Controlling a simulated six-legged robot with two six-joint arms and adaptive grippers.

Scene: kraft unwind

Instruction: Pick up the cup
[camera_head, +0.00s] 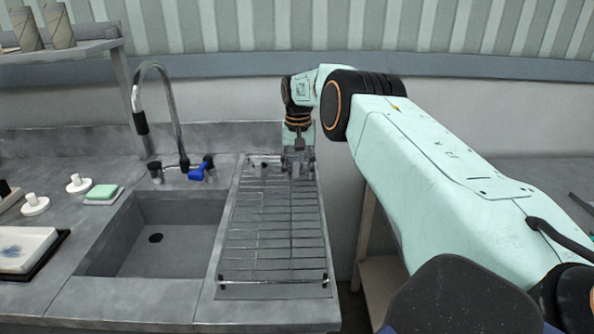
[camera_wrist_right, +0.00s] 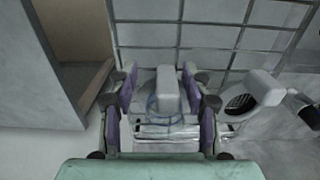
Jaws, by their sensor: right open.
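In the right wrist view a clear, glass-like shape with a faint bluish rim (camera_wrist_right: 166,107) shows between my right fingers; it looks like a cup, but its outline is hard to make out. My right gripper (camera_wrist_right: 162,92) is open, with one purple-padded finger on each side of this shape. I cannot tell whether the pads touch it. In the head view my right gripper (camera_head: 298,164) points down at the far end of the wire drying rack (camera_head: 272,240). The cup is not clear there. My left gripper is not in view.
The sink (camera_head: 165,250) and its tall faucet (camera_head: 166,85) are left of the rack. A green sponge (camera_head: 102,191), white knobs and a white tray (camera_head: 25,249) lie further left. Two brown cylinders (camera_head: 59,26) stand on the upper-left shelf. The rack's near part is clear.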

